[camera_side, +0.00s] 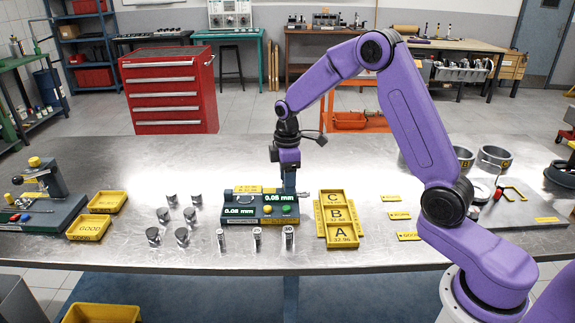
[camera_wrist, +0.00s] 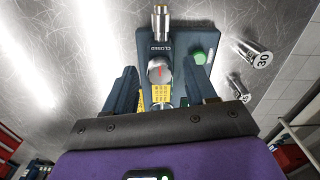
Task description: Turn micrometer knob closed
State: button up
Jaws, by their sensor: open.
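The micrometer station (camera_side: 240,217) is a dark blue-grey block at mid-table in the side view, with two green displays that appear to read 0.05 mm. In the wrist view its plate (camera_wrist: 183,42) carries a round silver knob (camera_wrist: 159,72) with a red mark. The word CLOSED is printed beside the knob, and a green button (camera_wrist: 199,57) is to its right. My gripper (camera_wrist: 165,75) is open, its dark fingers on either side of the knob. I cannot tell whether they touch it. In the side view my gripper (camera_side: 288,182) is above the station's rear, its fingertips hard to make out.
Several metal cylinders (camera_side: 171,199) stand left of and in front of the station. A yellow A/B/C tray (camera_side: 357,242) is close on its right. Yellow trays (camera_side: 90,227) lie at the left, silver rings (camera_side: 494,157) at the back right. Bare table (camera_side: 290,262) lies in front.

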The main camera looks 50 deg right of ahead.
notch_tip(320, 180, up, 17)
jog(key=shift+r, duration=0.15)
dwell(0.4)
dwell(0.3)
jog(key=s+a+f, duration=0.3)
jog(key=s+a, duration=0.7)
jog(key=s, duration=0.5)
jog(key=s+d+f, duration=0.1)
jog(key=s+f, duration=0.2)
jog(key=s, duration=0.7)
jog(key=s+d+f+n, duration=0.1)
jog(key=s+d+f, duration=0.1)
jog(key=s, duration=0.8)
jog(key=shift+s+f+n, duration=0.3)
jog(key=shift+f, duration=0.4)
